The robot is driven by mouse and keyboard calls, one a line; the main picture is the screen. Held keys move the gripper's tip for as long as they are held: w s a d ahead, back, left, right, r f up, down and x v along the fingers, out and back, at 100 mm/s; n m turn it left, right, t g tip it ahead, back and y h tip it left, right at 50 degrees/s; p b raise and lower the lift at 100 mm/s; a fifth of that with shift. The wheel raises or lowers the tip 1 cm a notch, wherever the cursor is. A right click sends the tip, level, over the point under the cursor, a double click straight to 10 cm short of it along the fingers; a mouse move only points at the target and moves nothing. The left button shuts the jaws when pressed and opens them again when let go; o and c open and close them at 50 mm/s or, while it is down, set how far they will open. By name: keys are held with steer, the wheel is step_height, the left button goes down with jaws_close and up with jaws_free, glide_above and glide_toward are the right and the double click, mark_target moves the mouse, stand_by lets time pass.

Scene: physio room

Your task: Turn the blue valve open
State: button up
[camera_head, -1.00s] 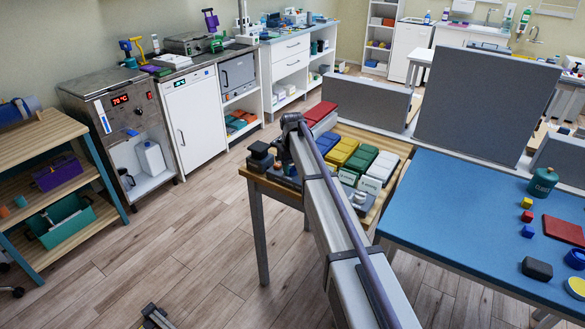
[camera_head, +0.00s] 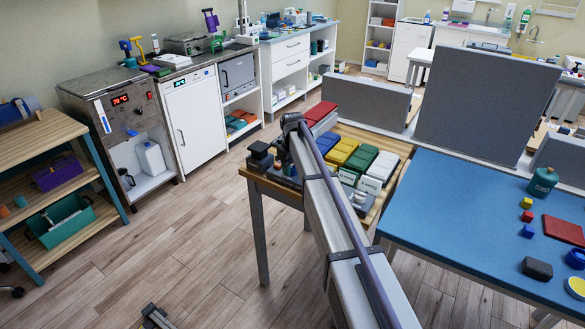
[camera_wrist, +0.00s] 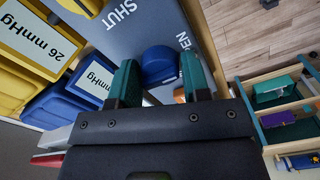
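In the wrist view, the blue valve (camera_wrist: 159,64) is a round blue knob beside a grey plate (camera_wrist: 145,22) lettered "SHUT", with a second word partly hidden that ends in "EN". My gripper (camera_wrist: 160,68) has two dark green fingers set apart, one on each side of the knob. The knob fills most of the gap between the fingertips; whether either finger touches it I cannot tell. The knob's near side and base are partly hidden by my gripper.
A wooden table (camera_head: 257,178) carries yellow, green and red blocks beside my arm. In the wrist view, yellow (camera_wrist: 35,42) and blue (camera_wrist: 68,98) blocks with "mmHg" labels lie close on the left. A shelf (camera_wrist: 280,75) stands off to the right, past open floor (camera_wrist: 245,35).

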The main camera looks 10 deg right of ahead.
mark_target(293, 167)
steer(key=o, duration=0.4)
step_height(293, 167, up, 11)
steer(key=p, duration=1)
steer(key=shift+f+p, duration=0.1)
steer(key=shift+p, duration=0.3)
steer(key=s+m, duration=0.1)
steer(key=s, duration=1.1)
steer(key=s+m, duration=0.2)
steer(key=s, duration=1.1)
steer(key=s+m, duration=0.1)
steer(key=s, duration=1.2)
steer(key=shift+m, duration=0.4)
